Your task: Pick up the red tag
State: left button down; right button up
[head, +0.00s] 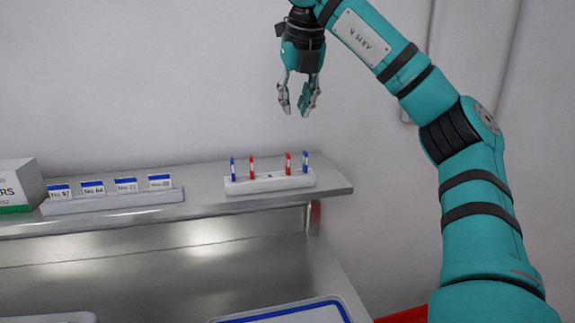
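Two thin red tags stand upright in a white holder (270,184) on the metal shelf. One red tag (252,167) is left of the holder's middle and the other red tag (288,163) is right of it. A blue tag (233,169) stands at the holder's left end and another blue tag (305,161) at its right end. My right gripper (297,101) hangs in the air above the holder's right half, pointing down. Its fingers are apart and nothing is between them. It touches no tag. My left gripper is out of view.
A long white rack (112,200) with several blue-topped cards stands left on the shelf (205,209), beside a grey-and-green box (20,185). A blue-rimmed tray (285,314) lies on the lower surface. The wall is close behind the shelf.

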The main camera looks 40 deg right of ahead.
aim_at(288, 154)
jog(key=p+x, duration=0.1)
jog(key=x, duration=0.8)
jog(key=shift+f+p, duration=0.15)
jog(key=shift+p, duration=0.15)
jog(key=shift+f, duration=0.15)
jog(key=shift+f+p, duration=0.25)
jog(key=shift+p, duration=0.05)
jog(key=p+x, duration=0.1)
jog(key=x, duration=0.3)
jog(key=shift+w+a+f+p, duration=0.1)
jog(key=shift+f+p, duration=0.25)
jog(key=shift+f, duration=0.05)
grip_shut()
